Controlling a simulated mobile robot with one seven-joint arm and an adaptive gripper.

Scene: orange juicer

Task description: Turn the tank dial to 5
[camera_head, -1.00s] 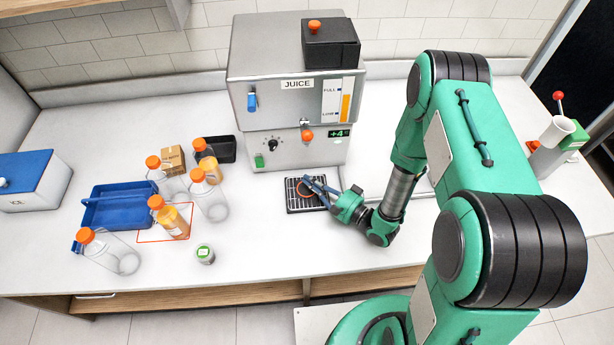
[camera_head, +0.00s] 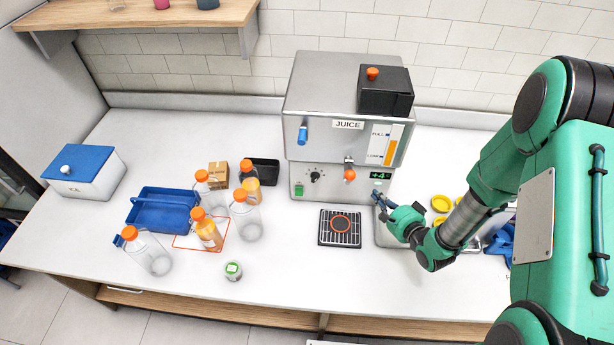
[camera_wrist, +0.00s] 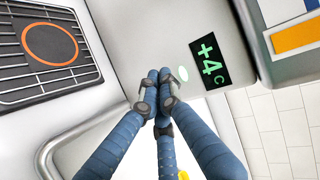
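The steel juice machine (camera_head: 340,100) stands at the back of the counter. A small black dial (camera_head: 315,176) is on its lower front panel; its setting is too small to read. A display (camera_head: 380,176) at the panel's right reads +4 C, and shows large in the wrist view (camera_wrist: 209,60). My gripper (camera_head: 377,197) is just below the display, right of the dial and apart from it. In the wrist view my blue fingers (camera_wrist: 157,92) are together at the tips with nothing seen between them. The dial is not visible there.
The drip tray (camera_head: 340,228) lies before the machine, left of my gripper. An orange tap (camera_head: 349,174) and green switch (camera_head: 299,190) flank the dial. Bottles, a blue basket (camera_head: 163,218) and a green-lidded jar (camera_head: 233,270) stand left. Yellow rings (camera_head: 441,203) lie right.

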